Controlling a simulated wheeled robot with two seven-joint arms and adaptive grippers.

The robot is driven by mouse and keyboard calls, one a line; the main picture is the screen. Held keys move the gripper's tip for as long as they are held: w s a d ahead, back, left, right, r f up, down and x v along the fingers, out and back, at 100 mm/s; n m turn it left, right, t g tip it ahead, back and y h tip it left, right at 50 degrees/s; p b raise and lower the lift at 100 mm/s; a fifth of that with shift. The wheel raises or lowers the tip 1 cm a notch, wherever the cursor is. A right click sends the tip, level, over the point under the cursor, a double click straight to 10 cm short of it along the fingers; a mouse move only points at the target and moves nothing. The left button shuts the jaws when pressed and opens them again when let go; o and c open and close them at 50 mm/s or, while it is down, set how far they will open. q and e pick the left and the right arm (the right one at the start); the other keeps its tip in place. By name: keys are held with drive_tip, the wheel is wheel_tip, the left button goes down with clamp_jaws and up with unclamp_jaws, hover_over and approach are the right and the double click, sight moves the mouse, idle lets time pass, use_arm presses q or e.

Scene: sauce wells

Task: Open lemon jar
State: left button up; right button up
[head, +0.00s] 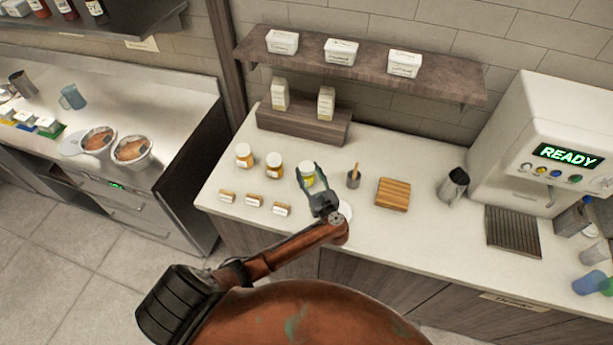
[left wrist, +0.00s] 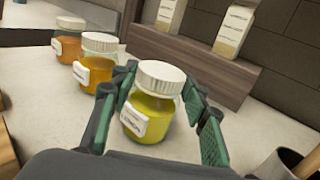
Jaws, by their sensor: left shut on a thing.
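The lemon jar (left wrist: 152,112) holds yellow contents and has a white ribbed lid (left wrist: 160,75) seated on top. A white label is on its front. It stands upright on the counter and also shows in the head view (head: 307,178). My left gripper (head: 309,179) is shut on the jar, with one green-padded finger on each side of its body. The fingers also show in the left wrist view (left wrist: 161,95). The lid's top is uncovered. My right gripper is not in view.
Two orange-toned jars (head: 274,166) (head: 244,156) stand left of the lemon jar. Small labelled wooden blocks (head: 254,200) lie in front. A cup with a stick (head: 353,179) and a wooden board (head: 393,194) are to the right. A wooden riser (head: 300,124) stands behind.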

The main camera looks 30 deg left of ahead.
use_arm(q)
drive_tip(key=c, duration=0.8)
drive_tip(key=shift+r, duration=0.45)
drive_tip(key=shift+c, duration=0.7)
wheel_tip(320, 180, up, 2)
drive_tip(key=shift+r, duration=0.25)
drive_tip(key=shift+c, duration=0.2)
drive_tip(key=s+d+r+b, duration=0.1)
drive_tip(key=s+d+r, duration=0.6)
drive_tip(key=s, duration=0.5)
wheel_tip(320, 180, up, 3)
drive_tip(key=shift+f+b, duration=0.15)
drive_tip(key=shift+b, duration=0.25)
drive_tip(key=shift+d, duration=0.1)
